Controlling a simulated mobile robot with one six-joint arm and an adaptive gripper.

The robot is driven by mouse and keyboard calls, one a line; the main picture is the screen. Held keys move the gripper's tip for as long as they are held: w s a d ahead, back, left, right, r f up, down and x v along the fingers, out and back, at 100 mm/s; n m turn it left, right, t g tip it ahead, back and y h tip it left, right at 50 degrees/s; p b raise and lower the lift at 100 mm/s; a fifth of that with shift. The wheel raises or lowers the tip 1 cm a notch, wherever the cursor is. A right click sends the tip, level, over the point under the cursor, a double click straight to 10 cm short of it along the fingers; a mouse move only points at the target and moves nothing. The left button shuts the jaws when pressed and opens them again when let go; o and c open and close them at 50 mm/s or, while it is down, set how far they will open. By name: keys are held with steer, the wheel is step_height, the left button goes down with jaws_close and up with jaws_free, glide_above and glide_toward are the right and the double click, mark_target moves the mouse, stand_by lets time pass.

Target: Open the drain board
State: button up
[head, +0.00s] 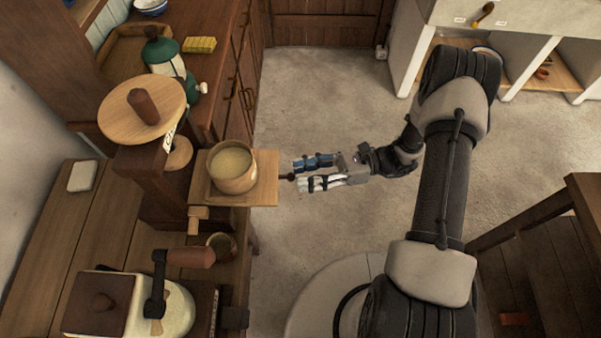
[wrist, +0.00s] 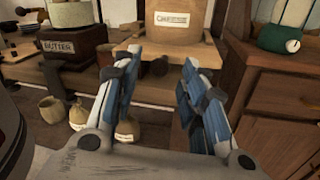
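A light wooden board (head: 262,190), which looks like the drain board, juts out from a dark wooden press on the left-hand counter. A small dark knob (head: 287,177) is at its front edge. A round wooden tub (head: 233,168) with pale contents stands on the board. In the wrist view the board (wrist: 205,52) lies ahead, under the tub labelled CHEESE (wrist: 178,22). My gripper (head: 299,174) is open in front of the board. Its fingertips (wrist: 160,67) stand either side of the knob, apart from each other; I cannot tell whether they touch it.
A crank-handled churn (head: 130,303) and a small cup (head: 222,246) stand in front of the press. Behind are a green-topped container (head: 165,57) and a yellow block (head: 200,45). A dark table (head: 535,260) is at right. Open floor (head: 325,105) lies between.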

steer(key=w+d, duration=0.1)
steer(key=d, duration=0.9)
steer(key=shift+d, duration=0.2)
steer(key=shift+w, duration=0.1)
steer(key=s+r+n+t+h, duration=0.3)
steer(key=s+r+n+h, duration=0.5)
steer(key=r, duration=0.4)
steer(key=s+r+n+t+h, duration=0.4)
steer(key=s+r+n+h, duration=0.3)
steer(key=r, duration=0.6)
steer(key=n+h, duration=0.2)
steer(key=n, duration=0.1)
steer(key=shift+s+a+n+h, duration=0.35)
steer(key=shift+s+n+h, duration=0.05)
steer(key=shift+a+r, duration=0.1)
